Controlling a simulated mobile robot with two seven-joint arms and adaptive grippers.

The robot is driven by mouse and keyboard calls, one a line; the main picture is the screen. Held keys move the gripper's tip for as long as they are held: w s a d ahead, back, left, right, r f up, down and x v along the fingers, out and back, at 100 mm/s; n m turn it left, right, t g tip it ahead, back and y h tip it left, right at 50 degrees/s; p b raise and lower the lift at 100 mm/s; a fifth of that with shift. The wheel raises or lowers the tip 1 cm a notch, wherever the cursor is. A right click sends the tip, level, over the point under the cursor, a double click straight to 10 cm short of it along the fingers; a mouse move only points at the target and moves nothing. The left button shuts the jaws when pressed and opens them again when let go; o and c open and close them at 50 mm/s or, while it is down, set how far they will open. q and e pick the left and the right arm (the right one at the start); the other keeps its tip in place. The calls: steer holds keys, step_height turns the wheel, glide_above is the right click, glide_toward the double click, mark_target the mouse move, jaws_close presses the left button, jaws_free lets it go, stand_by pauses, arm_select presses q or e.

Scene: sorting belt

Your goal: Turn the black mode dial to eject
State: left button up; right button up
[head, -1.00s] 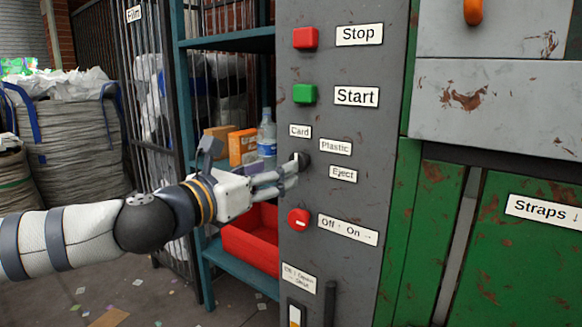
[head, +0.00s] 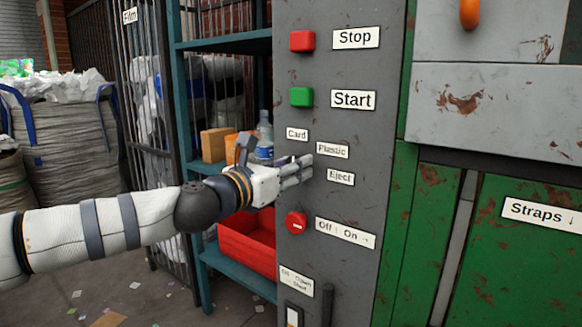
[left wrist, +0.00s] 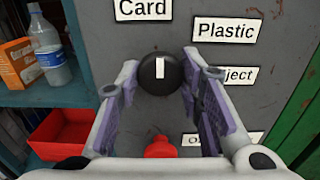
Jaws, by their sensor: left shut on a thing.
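The black mode dial (left wrist: 160,73) is on the grey panel (left wrist: 105,45), with its white mark upright in the left wrist view. The mark points up between the Card label (left wrist: 143,9) and the Plastic label (left wrist: 225,30). The Eject label (left wrist: 238,75) is to the right, partly behind a finger. My left gripper (left wrist: 160,62) is shut on the dial, one finger on each side. In the head view my left gripper (head: 297,172) reaches the panel from the left, and its fingers hide the dial.
A red Off/On knob (head: 296,222) is just below the gripper. The green Start button (head: 301,97) and red Stop button (head: 302,41) are above. A teal shelf (head: 225,46) with a bottle (head: 264,137) and red bin (head: 240,245) stands left of the panel.

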arm_select(q)
steer(key=shift+m, duration=0.3)
arm_select(e)
steer(key=shift+f, duration=0.1)
arm_select(q)
steer(key=m+b, duration=0.3)
steer(key=m, duration=1.6)
arm_select(e)
steer(key=f, duration=0.1)
steer(key=s+f, duration=0.1)
steer(key=shift+s+f+g, duration=0.15)
steer(key=shift+f+g, duration=0.15)
arm_select(q)
steer(key=shift+f+m, duration=0.1)
steer(key=shift+m, duration=0.2)
steer(key=o, duration=1.2)
steer(key=shift+c, duration=0.2)
steer(key=v, duration=1.2)
